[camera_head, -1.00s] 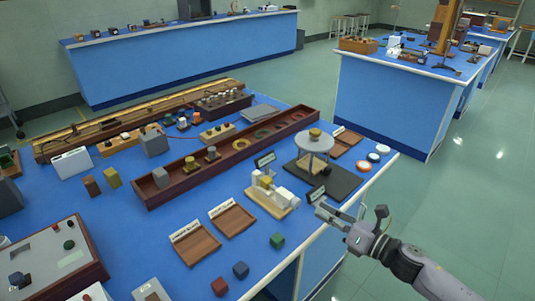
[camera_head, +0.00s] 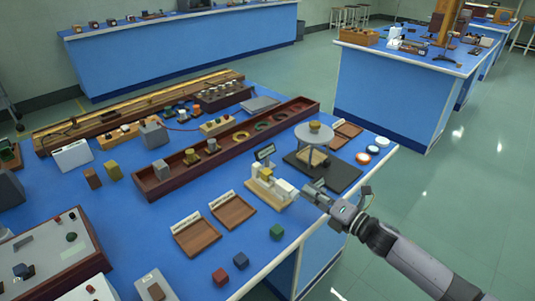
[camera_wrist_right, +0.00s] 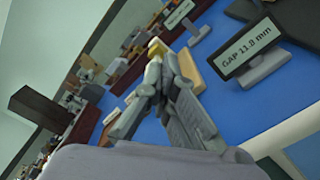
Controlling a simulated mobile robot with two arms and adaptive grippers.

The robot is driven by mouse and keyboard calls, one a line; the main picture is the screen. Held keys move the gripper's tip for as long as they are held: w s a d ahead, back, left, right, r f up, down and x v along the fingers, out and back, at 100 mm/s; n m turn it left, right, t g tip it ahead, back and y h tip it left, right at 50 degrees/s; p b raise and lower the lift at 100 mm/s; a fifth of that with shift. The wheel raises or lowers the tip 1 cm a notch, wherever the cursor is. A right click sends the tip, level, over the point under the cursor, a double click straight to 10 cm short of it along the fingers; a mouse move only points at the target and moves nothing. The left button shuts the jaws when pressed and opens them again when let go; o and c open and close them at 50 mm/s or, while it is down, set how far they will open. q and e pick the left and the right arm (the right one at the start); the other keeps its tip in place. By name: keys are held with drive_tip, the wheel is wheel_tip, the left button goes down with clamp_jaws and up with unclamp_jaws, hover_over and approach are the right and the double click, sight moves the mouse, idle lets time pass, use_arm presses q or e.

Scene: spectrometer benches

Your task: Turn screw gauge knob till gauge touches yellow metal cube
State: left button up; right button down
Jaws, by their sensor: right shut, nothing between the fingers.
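The screw gauge (camera_head: 283,189) is a white device on a light wooden base at the bench's front edge. The yellow metal cube (camera_head: 266,173) shows as a small yellow patch on it; whether the gauge touches it is too small to tell. My right gripper (camera_head: 306,191) is shut and empty at the gauge's right end, where the knob is mostly hidden; contact cannot be told. In the right wrist view its fingers (camera_wrist_right: 157,75) are together, covering much of the gauge. A dark display (camera_wrist_right: 247,45) there reads "GAP 11.8 mm". My left gripper is not in view.
A black mat (camera_head: 345,177) with a round-topped stand (camera_head: 314,134) lies just behind the gripper. Two wooden trays (camera_head: 232,210) sit left of the gauge. Coloured cubes, including a green one (camera_head: 277,232), lie in front. Another small display (camera_head: 264,152) stands behind the gauge.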

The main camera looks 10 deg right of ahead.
drive_tip(key=shift+w+a+r, duration=0.1)
drive_tip(key=shift+r, duration=0.25)
drive_tip(key=shift+a, duration=0.2)
idle(0.4)
drive_tip(key=shift+d+f+b, duration=0.1)
drive_tip(key=shift+f+b, duration=0.3)
drive_tip(key=shift+b, duration=0.2)
drive_tip(key=shift+f, duration=0.3)
idle(0.3)
drive_tip(key=shift+w+d+r, duration=0.15)
drive_tip(key=shift+w, duration=0.1)
drive_tip(key=shift+s+d, duration=0.45)
drive_tip(key=shift+s, duration=0.1)
drive_tip(key=v, duration=0.4)
drive_tip(key=shift+d, duration=0.3)
